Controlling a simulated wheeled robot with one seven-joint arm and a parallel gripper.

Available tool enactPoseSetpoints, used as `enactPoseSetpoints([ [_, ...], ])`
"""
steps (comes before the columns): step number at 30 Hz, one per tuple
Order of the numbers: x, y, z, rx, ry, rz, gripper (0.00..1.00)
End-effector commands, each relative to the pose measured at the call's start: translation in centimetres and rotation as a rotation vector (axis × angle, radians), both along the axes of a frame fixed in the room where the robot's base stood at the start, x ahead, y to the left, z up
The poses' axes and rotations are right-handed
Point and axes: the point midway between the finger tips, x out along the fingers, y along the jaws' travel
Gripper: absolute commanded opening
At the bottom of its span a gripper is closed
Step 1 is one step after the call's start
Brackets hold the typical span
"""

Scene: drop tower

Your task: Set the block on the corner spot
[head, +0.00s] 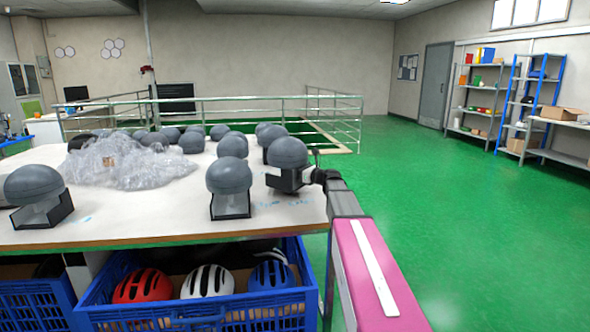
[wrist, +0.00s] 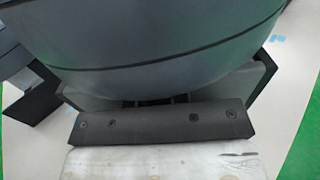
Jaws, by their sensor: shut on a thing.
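A dark grey rounded block (head: 288,153) with a pale lower part and a black angled base is at the table's right end. My gripper (head: 312,175) reaches it from the right and is shut on it, low on its side. In the wrist view the grey dome of the block (wrist: 160,45) fills the top, with a black bolted bar and a pale metal plate below it. The fingertips are mostly hidden, and I cannot tell whether the base touches the table. Small blue marks (head: 293,203) lie on the white tabletop near its right corner; no corner spot is clearly outlined.
A similar grey dome on a black base (head: 229,176) stands to the left, another (head: 34,182) at far left. Several more stand behind, beside crumpled clear plastic (head: 125,165). A blue crate (head: 200,318) with helmets is under the white table (head: 150,222). Green floor is open at right.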

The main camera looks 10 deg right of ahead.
Motion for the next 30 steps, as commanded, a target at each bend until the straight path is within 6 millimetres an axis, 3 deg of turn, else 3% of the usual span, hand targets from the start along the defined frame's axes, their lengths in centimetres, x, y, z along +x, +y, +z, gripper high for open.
enactPoseSetpoints([
  [7,0.0,0.0,-2.6,0.005,-0.001,0.000,0.00],
  [18,0.0,0.0,-2.9,0.005,-0.001,0.000,0.00],
  [19,0.0,0.0,-3.0,0.001,0.001,0.000,0.18],
  [21,0.0,0.0,-3.0,0.001,0.001,0.000,0.40],
  [30,0.0,0.0,-2.9,0.001,0.001,0.000,0.40],
])
